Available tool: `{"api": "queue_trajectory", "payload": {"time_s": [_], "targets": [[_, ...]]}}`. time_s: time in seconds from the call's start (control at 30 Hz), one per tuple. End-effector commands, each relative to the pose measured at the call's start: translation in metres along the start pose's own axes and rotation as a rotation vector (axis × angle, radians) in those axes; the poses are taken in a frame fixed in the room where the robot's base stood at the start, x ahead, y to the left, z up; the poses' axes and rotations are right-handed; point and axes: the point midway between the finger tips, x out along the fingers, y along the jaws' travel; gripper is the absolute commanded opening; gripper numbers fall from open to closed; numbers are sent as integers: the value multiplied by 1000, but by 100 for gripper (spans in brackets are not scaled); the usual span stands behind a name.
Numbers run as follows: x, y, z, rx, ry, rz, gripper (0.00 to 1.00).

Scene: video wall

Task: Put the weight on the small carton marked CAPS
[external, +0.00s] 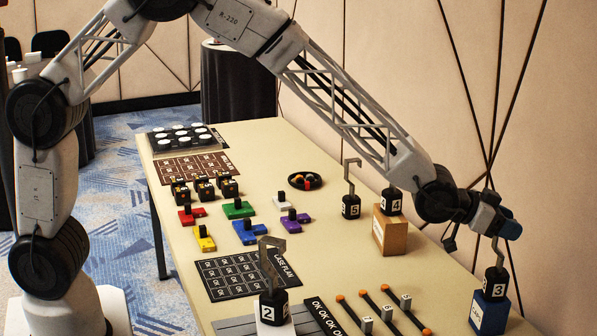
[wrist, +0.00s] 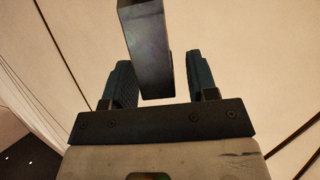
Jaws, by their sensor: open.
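A black weight marked 3 (external: 495,283) with a tall grey metal hook stands upright on a small blue carton (external: 489,315) at the right end of the table. The carton has a white label, too small to read surely. My gripper (external: 508,227) is at the top of this weight's hook. In the wrist view my two dark fingers (wrist: 158,82) are apart, with the grey metal hook (wrist: 147,50) between them. A gap shows at the right finger; contact at the left finger is unclear.
Weight 4 (external: 391,202) stands on a brown carton (external: 392,237), under my forearm. Weight 5 (external: 351,207) stands on the table. Weight 2 (external: 273,304) stands on a white block at the front. Sticks with orange ends (external: 382,310) lie left of the blue carton.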

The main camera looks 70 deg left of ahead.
Motion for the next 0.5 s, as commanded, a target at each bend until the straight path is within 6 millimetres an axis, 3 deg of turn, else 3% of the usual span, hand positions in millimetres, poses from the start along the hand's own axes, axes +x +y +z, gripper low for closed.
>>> {"api": "queue_trajectory", "payload": {"time_s": [0.27,0.5], "targets": [[-2,0,-3,0,0,0,53],[-17,0,-3,0,0,0,53]]}}
